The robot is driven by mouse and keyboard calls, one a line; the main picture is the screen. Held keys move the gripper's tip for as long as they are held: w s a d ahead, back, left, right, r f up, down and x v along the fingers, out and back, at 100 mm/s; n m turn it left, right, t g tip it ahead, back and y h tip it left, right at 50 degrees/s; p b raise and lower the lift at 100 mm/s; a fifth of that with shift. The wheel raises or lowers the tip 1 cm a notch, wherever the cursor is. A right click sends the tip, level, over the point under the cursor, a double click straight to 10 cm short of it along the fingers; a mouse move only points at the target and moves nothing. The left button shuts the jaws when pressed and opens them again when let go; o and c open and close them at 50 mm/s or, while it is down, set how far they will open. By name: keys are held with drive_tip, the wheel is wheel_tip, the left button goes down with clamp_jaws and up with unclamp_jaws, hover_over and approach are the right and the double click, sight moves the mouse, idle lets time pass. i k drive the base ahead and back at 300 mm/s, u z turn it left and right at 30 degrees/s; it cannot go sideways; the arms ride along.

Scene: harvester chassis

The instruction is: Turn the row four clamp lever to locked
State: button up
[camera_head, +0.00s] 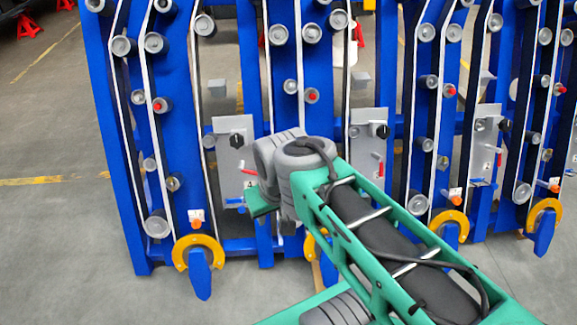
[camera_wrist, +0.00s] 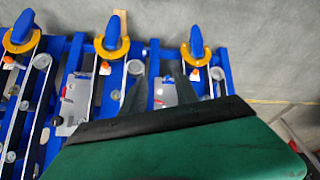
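In the head view a grey panel (camera_head: 231,150) on the blue frame carries a small label that looks like a 4. A red clamp lever (camera_head: 249,171) sticks out near its right edge, about level. The green body of my gripper (camera_head: 262,203) is just below and right of this lever; its fingers are not clear there. A grey panel (camera_wrist: 166,94) lies behind the fingers, with a small red part (camera_wrist: 158,103) close by. Contact with the lever cannot be told.
Similar panels with red levers stand to the right, one in the middle (camera_head: 369,140) and one farther right (camera_head: 484,145). A black knob (camera_head: 236,140) sits above the lever. Orange brackets (camera_head: 198,250) line the bottom. Open floor lies left.

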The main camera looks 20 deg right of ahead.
sight(240, 169)
drive_tip(key=z, duration=0.15)
drive_tip(key=k, duration=1.1)
drive_tip(key=u, duration=1.15)
drive_tip(key=i, duration=1.1)
drive_tip(key=z, duration=0.4)
drive_tip(key=i, duration=0.9)
drive_tip(key=z, duration=0.75)
